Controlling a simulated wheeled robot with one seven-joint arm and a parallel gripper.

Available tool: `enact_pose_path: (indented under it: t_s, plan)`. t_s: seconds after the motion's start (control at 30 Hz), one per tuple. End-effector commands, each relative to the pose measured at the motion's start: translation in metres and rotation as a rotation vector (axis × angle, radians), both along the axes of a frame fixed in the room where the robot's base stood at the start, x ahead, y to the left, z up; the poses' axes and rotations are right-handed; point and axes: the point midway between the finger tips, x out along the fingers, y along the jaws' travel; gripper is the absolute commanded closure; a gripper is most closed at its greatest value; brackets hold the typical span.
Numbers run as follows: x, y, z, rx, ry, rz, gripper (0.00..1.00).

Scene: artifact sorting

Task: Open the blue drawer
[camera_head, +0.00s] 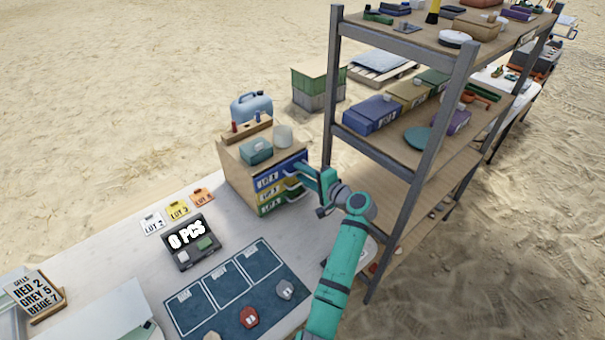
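A small wooden drawer unit (236,173) stands at the back of the table. Its front has three stacked drawers with white labels: blue (283,175) on top, yellow (266,196) in the middle and green (270,208) at the bottom. The blue drawer looks closed. My teal arm reaches in from the lower right, and my gripper (299,181) is right at the drawer fronts, near the right part of the blue and yellow ones. I cannot tell whether it touches a handle, and its fingers are too small to read as open or shut.
A teal box (256,151) and a white cup (284,136) sit on the unit. A tall metal shelf (345,85) stands close to the right of my arm. A counter (191,243) and a dark sorting mat (215,320) lie in front on the table.

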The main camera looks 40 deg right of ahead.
Motion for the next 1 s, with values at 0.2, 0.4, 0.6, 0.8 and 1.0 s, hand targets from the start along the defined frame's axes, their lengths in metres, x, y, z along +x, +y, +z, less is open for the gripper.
enact_pose_path:
  t_s: [0.2, 0.4, 0.6, 0.8, 1.0]
  plan:
    - [0.003, 0.001, -0.001, 0.000, 0.001, 0.000, 0.72]
    - [0.003, 0.001, -0.001, 0.000, 0.001, 0.000, 0.94]
    - [0.003, 0.000, -0.001, 0.000, 0.001, 0.000, 1.00]
    - [-0.010, -0.001, -0.001, 0.000, 0.001, -0.002, 1.00]
    - [-0.052, -0.005, -0.002, -0.003, 0.002, -0.003, 1.00]
